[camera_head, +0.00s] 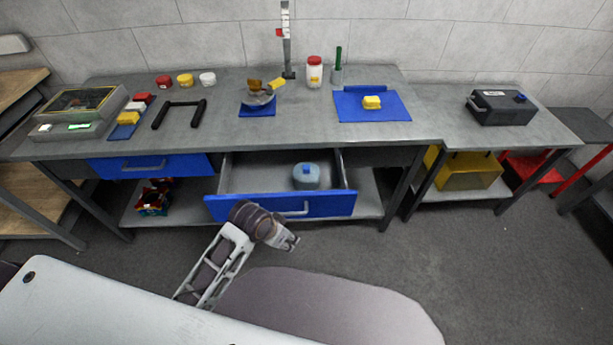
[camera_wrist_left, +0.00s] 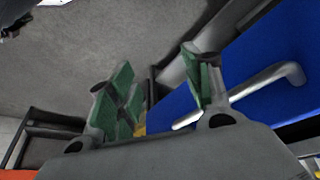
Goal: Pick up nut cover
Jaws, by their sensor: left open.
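No part is plainly marked as the nut cover. A pale blue-grey rounded piece with a blue knob (camera_head: 306,175) sits in the open drawer (camera_head: 250,172), toward its right side; it may be the nut cover, but I cannot tell for sure. My left gripper (camera_head: 290,242) is in front of the drawer's blue front, outside and lower than the piece. In the left wrist view, my left gripper (camera_wrist_left: 165,88) shows its green-padded fingers apart with nothing between them, near the blue drawer front (camera_wrist_left: 265,60) and its handle (camera_wrist_left: 245,92). My right gripper is not in view.
The bench top (camera_head: 215,130) holds a scale (camera_head: 80,112), coloured blocks, a black U-shaped frame (camera_head: 180,113), a bowl on a blue mat, a white jar (camera_head: 314,72), and a yellow piece (camera_head: 371,102) on a blue mat (camera_head: 350,112). A black case (camera_head: 500,107) stands right. Floor at right is clear.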

